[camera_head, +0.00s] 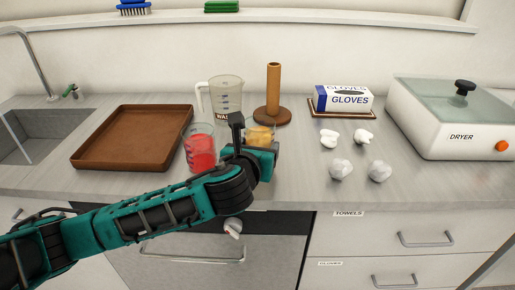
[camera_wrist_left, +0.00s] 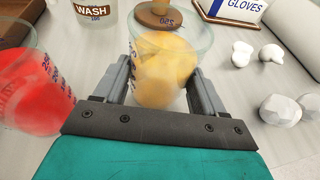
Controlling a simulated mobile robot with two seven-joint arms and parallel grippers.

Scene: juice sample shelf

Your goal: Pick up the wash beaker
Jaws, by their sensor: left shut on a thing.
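The wash beaker (camera_head: 229,93) is a clear handled jug with a "WASH" label, standing at the back of the counter. Its lower part and label show at the top of the left wrist view (camera_wrist_left: 95,12). My left gripper (camera_head: 258,143) is in front of it and to the right, shut on a different beaker, a clear one with yellow-orange contents (camera_wrist_left: 166,70). The fingers are on either side of that glass. I cannot tell whether it is lifted off the counter. A beaker with red contents (camera_head: 200,150) stands to the left of my gripper. My right gripper is not in view.
A brown tray (camera_head: 130,137) lies left, beside the sink (camera_head: 35,135). A wooden post on a round base (camera_head: 273,95) stands close right of the wash beaker. A gloves box (camera_head: 343,98), several crumpled white balls (camera_head: 341,170) and the dryer (camera_head: 460,125) are right.

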